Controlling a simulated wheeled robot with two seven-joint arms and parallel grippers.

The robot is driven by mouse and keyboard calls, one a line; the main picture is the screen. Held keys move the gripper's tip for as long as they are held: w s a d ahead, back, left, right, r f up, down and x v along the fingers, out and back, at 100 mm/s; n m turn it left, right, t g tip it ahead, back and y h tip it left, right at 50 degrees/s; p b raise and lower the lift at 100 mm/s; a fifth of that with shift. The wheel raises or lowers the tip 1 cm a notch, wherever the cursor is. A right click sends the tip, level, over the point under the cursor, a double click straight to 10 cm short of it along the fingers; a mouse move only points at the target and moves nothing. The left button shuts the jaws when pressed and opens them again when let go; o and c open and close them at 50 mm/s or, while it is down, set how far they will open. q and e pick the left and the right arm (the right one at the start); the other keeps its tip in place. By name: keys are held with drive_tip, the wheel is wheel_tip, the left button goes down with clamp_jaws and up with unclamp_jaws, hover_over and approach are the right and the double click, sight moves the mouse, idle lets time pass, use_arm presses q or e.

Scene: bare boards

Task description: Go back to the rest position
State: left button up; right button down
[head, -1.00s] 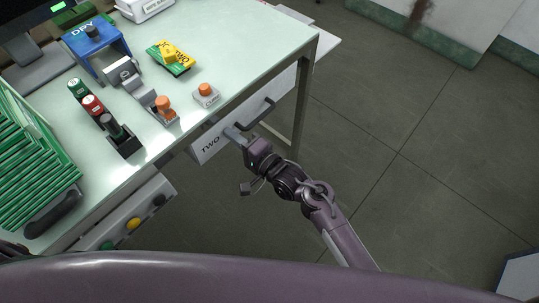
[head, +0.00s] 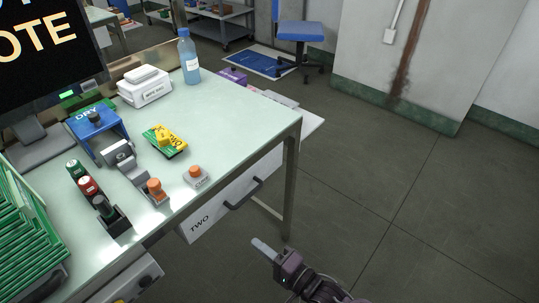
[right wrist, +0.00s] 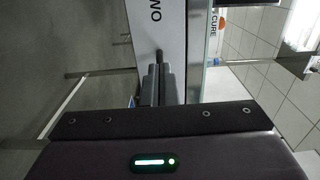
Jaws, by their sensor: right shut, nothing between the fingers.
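My right gripper (head: 264,248) is low in the middle of the head view, in front of the workbench and below the drawer front. Its fingers are together and hold nothing. In the right wrist view its fingers (right wrist: 155,86) point toward the white drawer front marked TWO (right wrist: 160,22). In the head view this drawer front (head: 208,219) has a dark bar handle (head: 243,194), and the gripper is clear of it. My left gripper is not in view.
The workbench (head: 235,115) carries a blue DRY stand (head: 97,132), orange-knobbed parts, yellow and green packs (head: 166,140), a blue bottle (head: 188,58) and green trays (head: 25,240). A bench leg (head: 291,190) stands near the drawer. The floor (head: 400,220) at right is clear.

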drive_tip(key=s+d+f+n+g+h+p, duration=0.1)
drive_tip(key=s+d+f+h, duration=0.2)
drive_tip(key=f, duration=0.5)
drive_tip(key=s+d+f+n+g+h+p, duration=0.1)
drive_tip(key=d+f+h+p, duration=0.15)
drive_tip(key=d+f, duration=0.45)
drive_tip(key=s+d+f+n+g+h, duration=0.1)
drive_tip(key=s+d+f+h, duration=0.15)
drive_tip(key=f, duration=0.65)
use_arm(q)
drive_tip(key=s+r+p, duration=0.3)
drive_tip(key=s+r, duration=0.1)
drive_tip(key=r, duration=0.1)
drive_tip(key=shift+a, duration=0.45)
use_arm(e)
drive_tip(key=s+d+f+n+g+h, duration=0.2)
drive_tip(key=s+d+f, duration=0.2)
drive_tip(key=s, duration=0.4)
drive_tip(key=s+d+f+n+g+h, duration=0.2)
drive_tip(key=s+d+f, duration=0.2)
drive_tip(key=s+d, duration=0.2)
drive_tip(key=s+d+f+n+g+h, duration=0.2)
drive_tip(key=s+d+f, duration=0.3)
drive_tip(key=s, duration=0.6)
drive_tip(key=shift+d+n+g+h, duration=0.25)
drive_tip(key=shift+n+g+h, duration=0.05)
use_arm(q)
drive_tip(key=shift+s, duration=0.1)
